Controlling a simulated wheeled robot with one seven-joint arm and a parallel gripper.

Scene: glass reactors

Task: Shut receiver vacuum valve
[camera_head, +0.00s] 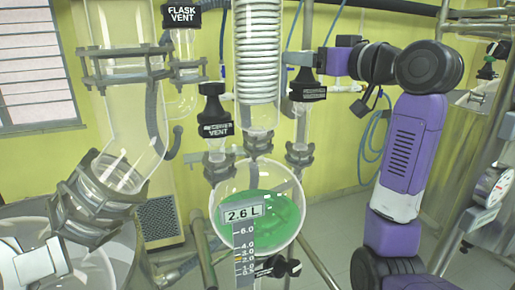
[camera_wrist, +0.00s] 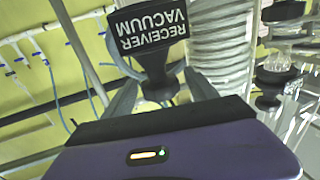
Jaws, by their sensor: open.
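The receiver vacuum valve has a black handle with a white "RECEIVER VACUUM" label, upside down in the wrist view (camera_wrist: 150,28). In the head view its black handle (camera_head: 308,90) is on the glass line right of the coiled condenser, with its label not readable. My gripper (camera_wrist: 160,90) is open, with one grey finger on each side of the narrow black stem below the label. I cannot tell whether the fingers touch it. In the head view my gripper (camera_head: 314,61) reaches in from the right, just above the handle.
The coiled condenser (camera_head: 257,50) stands close left of the valve. A black vent valve (camera_head: 214,120) and the "FLASK VENT" valve (camera_head: 182,15) are further left. The receiver flask (camera_head: 290,222) below holds green liquid, with a "2.6 L" readout. A gauge (camera_head: 491,190) is at right.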

